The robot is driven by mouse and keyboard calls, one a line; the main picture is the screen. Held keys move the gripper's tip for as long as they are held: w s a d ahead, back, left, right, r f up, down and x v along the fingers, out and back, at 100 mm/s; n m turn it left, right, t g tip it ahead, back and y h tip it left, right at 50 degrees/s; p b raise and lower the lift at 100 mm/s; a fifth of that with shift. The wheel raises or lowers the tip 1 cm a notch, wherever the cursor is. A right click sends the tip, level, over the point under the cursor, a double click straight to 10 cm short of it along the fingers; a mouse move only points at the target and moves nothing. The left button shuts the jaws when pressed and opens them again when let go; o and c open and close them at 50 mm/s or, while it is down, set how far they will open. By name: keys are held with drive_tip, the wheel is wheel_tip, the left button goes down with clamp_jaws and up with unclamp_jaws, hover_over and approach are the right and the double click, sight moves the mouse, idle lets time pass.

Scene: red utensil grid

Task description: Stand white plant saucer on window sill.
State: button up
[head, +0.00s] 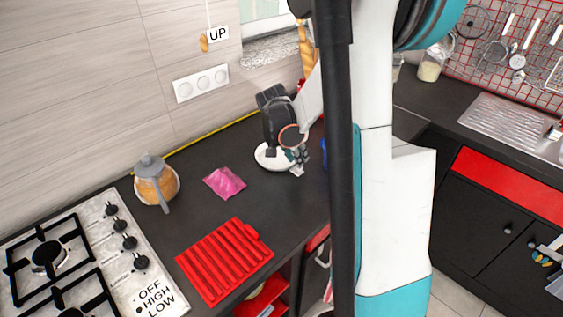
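The white plant saucer (264,162) is on the dark counter near the back wall, partly hidden by my gripper. My gripper (298,162) is at the saucer's right side, its fingers pointing down at the rim. I cannot tell whether the fingers are closed on the rim or only beside it. The speckled grey window sill (278,51) is at the top middle, under the window. My arm hides what lies to its right.
A pink packet (225,182), a red slotted tray (225,260) and a grey-lidded jar (156,183) are on the counter. A gas hob (85,262) is at left. A wooden item (307,53) is by the sill's right end. A sink drainer (515,122) is at right.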

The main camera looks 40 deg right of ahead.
drive_tip(key=b+x, duration=0.2)
drive_tip(key=x, duration=0.3)
drive_tip(key=shift+a+f, duration=0.15)
drive_tip(key=shift+f, duration=0.05)
drive_tip(key=shift+r, duration=0.1)
clamp_jaws()
